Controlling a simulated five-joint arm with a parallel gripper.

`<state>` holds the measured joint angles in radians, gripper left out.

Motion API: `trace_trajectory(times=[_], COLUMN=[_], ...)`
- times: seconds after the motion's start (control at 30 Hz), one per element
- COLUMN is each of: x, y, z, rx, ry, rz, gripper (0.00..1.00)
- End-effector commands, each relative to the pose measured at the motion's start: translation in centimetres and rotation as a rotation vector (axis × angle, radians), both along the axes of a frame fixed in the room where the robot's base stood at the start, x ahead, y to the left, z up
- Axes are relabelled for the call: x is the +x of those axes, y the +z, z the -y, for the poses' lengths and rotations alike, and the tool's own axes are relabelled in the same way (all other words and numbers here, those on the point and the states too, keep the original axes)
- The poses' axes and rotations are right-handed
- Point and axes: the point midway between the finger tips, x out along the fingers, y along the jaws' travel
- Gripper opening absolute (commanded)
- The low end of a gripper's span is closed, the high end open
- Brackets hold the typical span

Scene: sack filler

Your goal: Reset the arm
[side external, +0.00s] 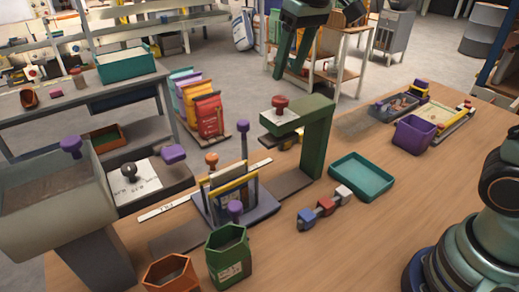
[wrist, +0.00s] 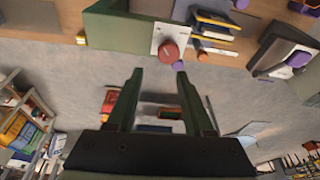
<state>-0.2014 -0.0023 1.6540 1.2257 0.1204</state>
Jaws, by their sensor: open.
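My gripper (side external: 289,70) is raised at the top of the side view, above and behind the green C-shaped stand (side external: 318,135). Its two fingers are apart with nothing between them. In the wrist view my gripper (wrist: 160,75) shows two separated dark green fingers over the floor. The stand's red knob (side external: 280,103) sits on a pale plate below the fingers, and the knob also shows beyond the fingertips in the wrist view (wrist: 169,52). My gripper touches nothing that I can see.
A grey hopper (side external: 52,205) with purple knobs stands left on the wooden table. A sack holder (side external: 235,208), green bin (side external: 229,257), orange bin (side external: 171,273), teal tray (side external: 361,177) and purple bin (side external: 413,134) stand on the table. Colored sacks (side external: 200,105) stand behind.

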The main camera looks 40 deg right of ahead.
Motion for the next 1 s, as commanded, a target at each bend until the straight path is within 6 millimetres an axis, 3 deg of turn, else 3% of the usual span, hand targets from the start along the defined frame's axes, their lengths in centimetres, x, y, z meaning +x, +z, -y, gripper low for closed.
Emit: trace_trajectory(times=[0.2,0.5,0.7,1.0], x=[-5.3,-11.2,-12.8,-12.9], y=[-0.9,-4.7,-6.3,-6.5], z=[4.1,7.6,8.4,8.5], rx=[0.001,-0.014,-0.021,-0.022], ry=[-0.037,-0.077,-0.088,-0.089], rz=[0.093,0.200,0.231,0.231], gripper=[0.52,0.52,0.52,0.52])
